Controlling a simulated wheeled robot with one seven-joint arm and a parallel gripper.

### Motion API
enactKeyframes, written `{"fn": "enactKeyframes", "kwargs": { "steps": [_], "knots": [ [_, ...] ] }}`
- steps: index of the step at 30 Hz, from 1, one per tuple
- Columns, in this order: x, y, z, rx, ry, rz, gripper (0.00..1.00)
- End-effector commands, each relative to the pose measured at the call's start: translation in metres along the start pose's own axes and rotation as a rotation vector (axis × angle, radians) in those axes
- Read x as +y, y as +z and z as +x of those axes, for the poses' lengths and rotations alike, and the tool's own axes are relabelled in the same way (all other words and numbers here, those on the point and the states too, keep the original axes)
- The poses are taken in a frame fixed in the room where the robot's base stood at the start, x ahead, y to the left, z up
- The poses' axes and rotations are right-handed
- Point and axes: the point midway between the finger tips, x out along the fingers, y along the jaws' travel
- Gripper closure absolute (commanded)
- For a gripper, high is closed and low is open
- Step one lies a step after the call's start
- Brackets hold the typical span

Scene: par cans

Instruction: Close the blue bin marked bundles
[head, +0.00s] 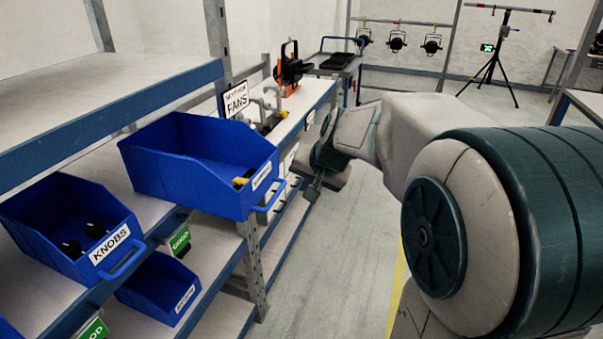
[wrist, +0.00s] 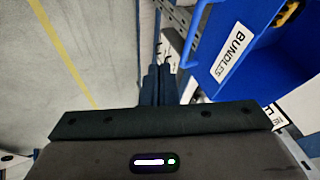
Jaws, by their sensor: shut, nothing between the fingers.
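The blue bin marked bundles (head: 185,180) sticks out from the shelf over the aisle, pulled well forward. Its front has a white label and a blue handle, and a small yellow and black item lies inside. In the wrist view the bin (wrist: 262,62) is at the upper right, with the label BUNDLES readable and the handle along its left side. My gripper (head: 312,192) is just right of the bin's front, apart from it in the head view. In the wrist view my gripper (wrist: 158,84) has its fingers together and empty, left of and below the bin's front.
A blue knobs bin (head: 65,225) and another blue bin (head: 160,288) sit on the shelves at left. A steel shelf post (head: 252,270) stands below the bundles bin. The aisle floor (head: 335,260) is clear. A tripod (head: 492,70) stands far back.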

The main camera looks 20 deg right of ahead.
Motion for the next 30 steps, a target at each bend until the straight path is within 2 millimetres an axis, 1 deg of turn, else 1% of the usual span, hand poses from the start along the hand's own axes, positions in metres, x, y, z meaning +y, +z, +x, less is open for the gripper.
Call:
{"fn": "enactKeyframes", "kwargs": {
  "steps": [1, 3, 8, 9, 10, 15, 19, 30],
  "knots": [
    [0.000, 0.001, 0.012, -0.006, 0.002, 0.000, 1.00],
    [0.000, 0.001, 0.026, -0.005, 0.002, 0.000, 1.00],
    [0.001, 0.001, 0.056, -0.005, 0.002, -0.001, 1.00],
    [-0.009, 0.001, 0.056, -0.004, 0.000, -0.004, 1.00],
    [-0.013, 0.001, 0.059, -0.003, 0.001, -0.004, 1.00],
    [-0.027, 0.003, 0.070, -0.002, 0.001, -0.002, 1.00],
    [-0.032, 0.003, 0.074, 0.000, 0.001, -0.001, 1.00],
    [-0.032, 0.003, 0.075, 0.000, 0.001, 0.000, 1.00]
  ]
}}
